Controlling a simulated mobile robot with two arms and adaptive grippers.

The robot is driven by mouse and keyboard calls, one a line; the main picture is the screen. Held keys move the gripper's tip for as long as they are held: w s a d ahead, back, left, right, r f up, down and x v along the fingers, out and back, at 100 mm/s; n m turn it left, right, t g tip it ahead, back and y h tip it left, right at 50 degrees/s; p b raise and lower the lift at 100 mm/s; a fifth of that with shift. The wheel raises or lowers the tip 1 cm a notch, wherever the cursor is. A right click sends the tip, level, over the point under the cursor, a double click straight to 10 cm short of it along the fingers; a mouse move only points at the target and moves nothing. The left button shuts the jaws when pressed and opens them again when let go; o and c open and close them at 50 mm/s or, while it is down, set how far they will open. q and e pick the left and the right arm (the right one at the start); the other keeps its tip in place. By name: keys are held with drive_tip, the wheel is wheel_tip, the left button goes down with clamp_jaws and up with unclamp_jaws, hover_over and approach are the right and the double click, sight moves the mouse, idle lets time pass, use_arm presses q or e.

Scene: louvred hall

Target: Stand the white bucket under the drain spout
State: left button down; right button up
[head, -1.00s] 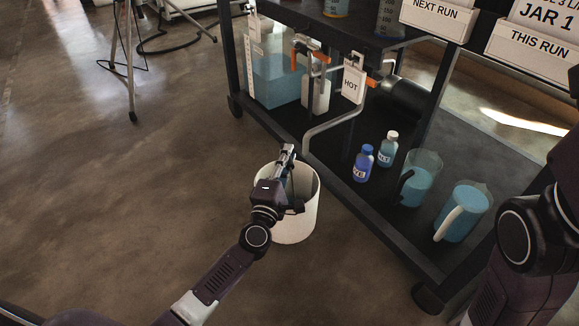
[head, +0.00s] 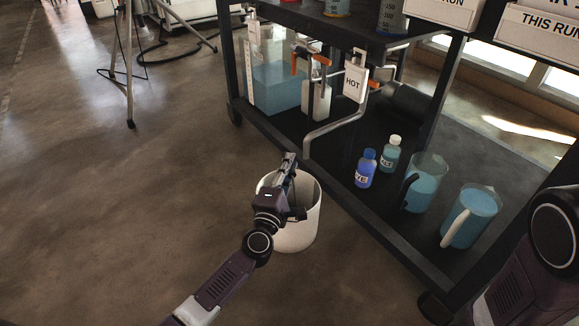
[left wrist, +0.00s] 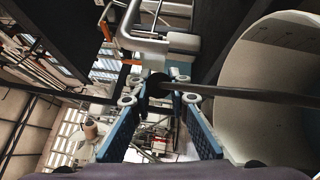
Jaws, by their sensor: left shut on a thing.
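The white bucket (head: 300,232) is upright in the head view, beside the cart's near lower edge. My left gripper (head: 287,168) is over its left side. In the left wrist view the fingers (left wrist: 160,90) are closed around the dark grip of the bucket's thin bail handle (left wrist: 235,92), and the pale bucket (left wrist: 265,110) fills the right side. The drain spout (head: 332,128) is a grey bent pipe whose end turns down at the cart edge, behind the bucket in the picture. Whether the bucket touches the floor is unclear. My right gripper is outside the frames.
The black cart's lower shelf (head: 335,166) holds a blue tank (head: 275,88), two small bottles (head: 366,169) and two jugs of blue liquid (head: 470,218). A HOT tag (head: 354,83) hangs above the spout. Tripod legs (head: 128,75) stand at upper left. The floor to the left is clear.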

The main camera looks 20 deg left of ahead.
use_arm(q)
drive_tip(key=shift+f, duration=0.2)
drive_tip(key=c, duration=1.8)
unclamp_jaws()
